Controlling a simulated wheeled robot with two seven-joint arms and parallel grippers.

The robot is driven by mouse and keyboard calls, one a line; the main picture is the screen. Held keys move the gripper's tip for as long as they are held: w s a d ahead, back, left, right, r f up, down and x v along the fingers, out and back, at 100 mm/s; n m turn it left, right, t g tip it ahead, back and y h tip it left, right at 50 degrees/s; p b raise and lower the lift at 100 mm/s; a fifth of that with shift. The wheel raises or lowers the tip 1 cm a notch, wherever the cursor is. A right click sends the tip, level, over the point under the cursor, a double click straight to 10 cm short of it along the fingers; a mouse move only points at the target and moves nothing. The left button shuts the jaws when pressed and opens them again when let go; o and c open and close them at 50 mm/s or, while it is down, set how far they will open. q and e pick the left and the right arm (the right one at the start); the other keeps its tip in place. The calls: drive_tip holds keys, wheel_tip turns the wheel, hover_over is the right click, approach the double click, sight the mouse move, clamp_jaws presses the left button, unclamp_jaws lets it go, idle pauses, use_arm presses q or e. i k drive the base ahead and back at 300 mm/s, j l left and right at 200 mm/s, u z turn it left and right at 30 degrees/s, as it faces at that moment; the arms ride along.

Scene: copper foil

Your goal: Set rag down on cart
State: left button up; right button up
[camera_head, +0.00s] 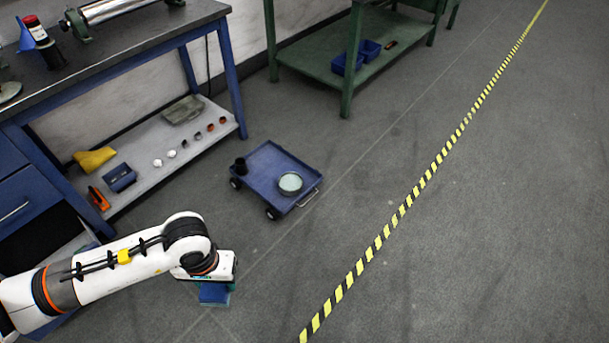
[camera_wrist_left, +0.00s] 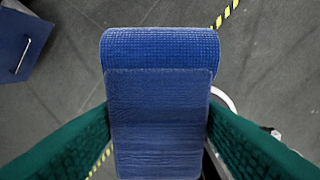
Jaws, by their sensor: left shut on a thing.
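The rag (camera_head: 214,294) is blue and is held by my left gripper (camera_head: 217,281), out over the floor at the bottom of the head view. In the left wrist view the rag (camera_wrist_left: 160,105) is a folded, textured blue cloth between the two green fingers, which are shut on it. The cart (camera_head: 263,163) is a low blue platform on small black wheels, with a pale handle at its right end. It stands on the floor beyond the gripper, up and to the right, apart from the rag. My right gripper is not in view.
On the cart are a round pale-topped dish (camera_head: 290,183) and a small dark cup (camera_head: 240,165). A blue workbench (camera_head: 232,75) with a loaded lower shelf stands left. A green table (camera_head: 325,68) stands behind. Floor right of the cart is clear, crossed by yellow-black tape (camera_head: 408,201).

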sight(272, 161)
drive_tip(key=i+j+z, duration=0.2)
drive_tip(key=z, duration=0.25)
drive_tip(key=i+j+z, duration=0.15)
drive_tip(key=j+z, duration=0.3)
drive_tip(key=i+j+z, duration=0.1)
drive_tip(key=j+z, duration=0.15)
drive_tip(key=z, duration=0.2)
drive_tip(key=j+z, duration=0.45)
drive_tip(key=i+l, duration=0.05)
